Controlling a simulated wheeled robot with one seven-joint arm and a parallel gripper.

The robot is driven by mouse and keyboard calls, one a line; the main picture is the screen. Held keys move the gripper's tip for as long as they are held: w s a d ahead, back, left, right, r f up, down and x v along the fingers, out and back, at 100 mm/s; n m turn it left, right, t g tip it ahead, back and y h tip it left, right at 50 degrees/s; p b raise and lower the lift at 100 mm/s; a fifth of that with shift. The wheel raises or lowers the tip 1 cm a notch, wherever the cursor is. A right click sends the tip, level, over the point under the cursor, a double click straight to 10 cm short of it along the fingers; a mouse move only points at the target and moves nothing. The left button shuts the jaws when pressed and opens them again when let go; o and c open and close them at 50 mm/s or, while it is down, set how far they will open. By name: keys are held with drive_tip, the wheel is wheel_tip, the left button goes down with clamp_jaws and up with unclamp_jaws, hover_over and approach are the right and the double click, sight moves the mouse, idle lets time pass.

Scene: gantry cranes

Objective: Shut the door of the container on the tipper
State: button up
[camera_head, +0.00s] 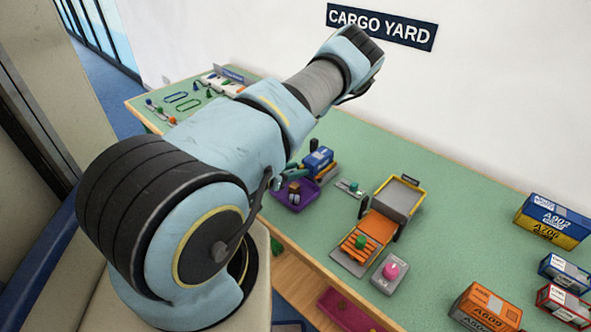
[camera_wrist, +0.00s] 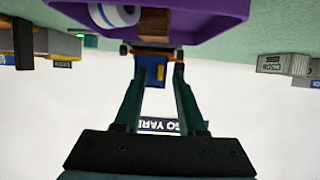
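A small blue container (camera_head: 318,159) sits by the back edge of a purple tray (camera_head: 281,197) in the head view. In the wrist view, which is upside down, the blue container (camera_wrist: 154,62) shows beyond my fingertips with a yellow patch on it. I cannot make out its door or how far it stands open. My gripper (camera_head: 291,173) is beside the container and tray, partly hidden by my arm. In the wrist view my gripper (camera_wrist: 159,58) has its two teal fingers apart, with nothing clearly held between them.
The purple tray holds small items, including a brown block (camera_wrist: 155,22). To the right stand a yellow-framed grey bed (camera_head: 400,197) with an orange ramp (camera_head: 379,228), and a pink button (camera_head: 391,270). Boxes (camera_head: 551,220) stand at far right.

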drive_tip(key=shift+s+a+r, duration=0.1)
drive_tip(key=shift+s+a, duration=0.2)
drive_tip(key=shift+a, duration=0.15)
drive_tip(key=v, duration=0.9)
drive_tip(key=shift+s+r, duration=0.3)
drive_tip(key=shift+a, duration=0.2)
drive_tip(key=shift+w, duration=0.15)
